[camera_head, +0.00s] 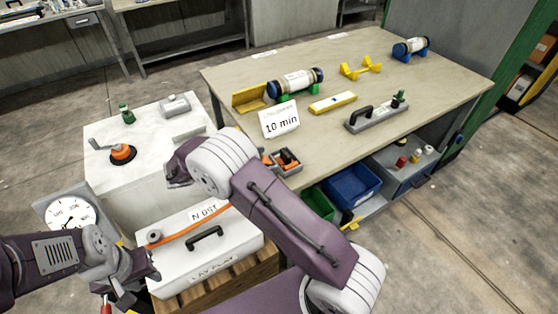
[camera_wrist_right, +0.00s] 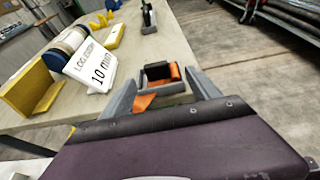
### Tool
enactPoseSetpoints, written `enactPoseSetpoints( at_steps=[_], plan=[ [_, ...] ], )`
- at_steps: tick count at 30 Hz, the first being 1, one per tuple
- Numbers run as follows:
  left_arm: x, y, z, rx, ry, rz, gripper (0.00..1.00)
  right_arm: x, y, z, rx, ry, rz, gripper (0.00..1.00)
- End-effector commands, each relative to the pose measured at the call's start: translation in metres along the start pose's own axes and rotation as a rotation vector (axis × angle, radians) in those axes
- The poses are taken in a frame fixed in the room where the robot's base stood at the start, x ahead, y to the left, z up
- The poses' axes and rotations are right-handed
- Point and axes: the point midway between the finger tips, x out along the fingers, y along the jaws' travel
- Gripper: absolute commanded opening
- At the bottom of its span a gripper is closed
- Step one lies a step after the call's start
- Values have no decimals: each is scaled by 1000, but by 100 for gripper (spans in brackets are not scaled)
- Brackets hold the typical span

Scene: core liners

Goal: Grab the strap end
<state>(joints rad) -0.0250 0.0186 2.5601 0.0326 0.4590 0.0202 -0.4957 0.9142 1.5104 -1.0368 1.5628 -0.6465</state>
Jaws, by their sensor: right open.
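An orange strap (camera_head: 190,237) lies across the lid of a white case (camera_head: 215,262) in the head view. Its right part passes behind my right arm. A grey and black piece with orange (camera_head: 287,160) is at the table's near edge. In the right wrist view a similar grey and black piece with orange (camera_wrist_right: 165,77) shows between the fingers of my right gripper (camera_wrist_right: 162,95), which is open and apart from it as far as I can tell. My left gripper (camera_head: 143,268) is at the case's left side; its fingers are too unclear to read.
A worktable (camera_head: 425,85) holds a "10 min" sign (camera_head: 281,122), a capped core tube (camera_head: 297,82), yellow cradles (camera_head: 361,68) and a grey handled tool (camera_head: 378,116). A white bench (camera_head: 150,165) and a dial (camera_head: 70,215) are at left.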

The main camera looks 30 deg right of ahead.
Motion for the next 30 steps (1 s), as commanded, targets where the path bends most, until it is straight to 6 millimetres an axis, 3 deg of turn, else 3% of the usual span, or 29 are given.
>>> enactPoseSetpoints(
  at_steps=[7,12,19,28,30],
  plan=[
    [0,0,0,0,0,0,36,33,-1,1,1,1,-6,71],
    [-1,0,0,0,0,0,36,44,0,2,1,2,-4,71],
    [-1,0,0,0,0,0,36,84,4,4,2,2,-6,71],
    [-1,0,0,0,0,0,36,91,5,3,2,2,-3,71],
    [-1,0,0,0,0,0,36,91,5,3,2,2,-3,51]
  ],
)
